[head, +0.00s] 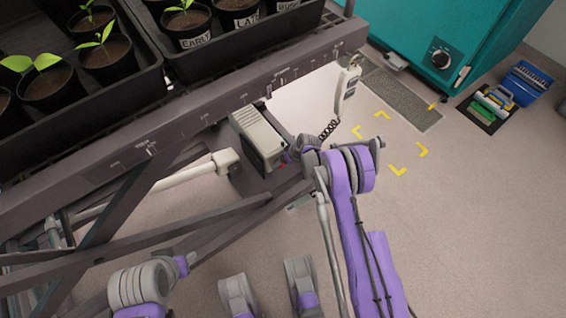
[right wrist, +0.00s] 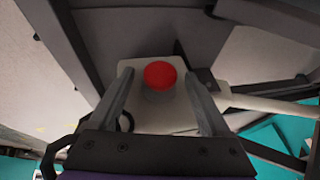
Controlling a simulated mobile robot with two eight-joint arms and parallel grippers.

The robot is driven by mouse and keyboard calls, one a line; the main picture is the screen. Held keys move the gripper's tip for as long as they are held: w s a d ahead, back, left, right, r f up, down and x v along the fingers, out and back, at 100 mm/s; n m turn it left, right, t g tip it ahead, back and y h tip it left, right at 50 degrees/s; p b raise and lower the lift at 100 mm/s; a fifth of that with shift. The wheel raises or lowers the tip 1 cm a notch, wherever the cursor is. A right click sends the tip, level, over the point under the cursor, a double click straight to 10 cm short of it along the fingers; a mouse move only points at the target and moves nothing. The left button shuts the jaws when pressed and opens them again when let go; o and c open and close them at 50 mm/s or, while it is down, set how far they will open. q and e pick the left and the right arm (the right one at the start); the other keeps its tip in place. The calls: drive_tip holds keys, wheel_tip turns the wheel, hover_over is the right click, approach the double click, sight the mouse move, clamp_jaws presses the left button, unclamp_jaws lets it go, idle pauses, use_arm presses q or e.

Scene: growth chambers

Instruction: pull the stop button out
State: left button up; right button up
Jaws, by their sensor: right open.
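The stop button (right wrist: 160,75) is a round red knob on a pale box face (right wrist: 150,115) in the right wrist view. My right gripper (right wrist: 158,73) is open, with one finger on each side of the button; I cannot tell whether either finger touches it. In the head view a grey-beige box (head: 260,136) hangs below the bench's edge, and my right arm reaches up to its right side. The fingers and the button are not clear there. My left gripper does not show.
A dark bench (head: 150,142) with potted seedlings in trays is above the box. A white handset (head: 346,88) with a coiled cord hangs to the right. A pale rail (head: 190,172) and dark braces run beneath. The floor at right, with yellow corner marks, is mostly clear before a teal cabinet (head: 445,30).

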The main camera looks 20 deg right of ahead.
clamp_jaws()
idle(0.3)
idle(1.1)
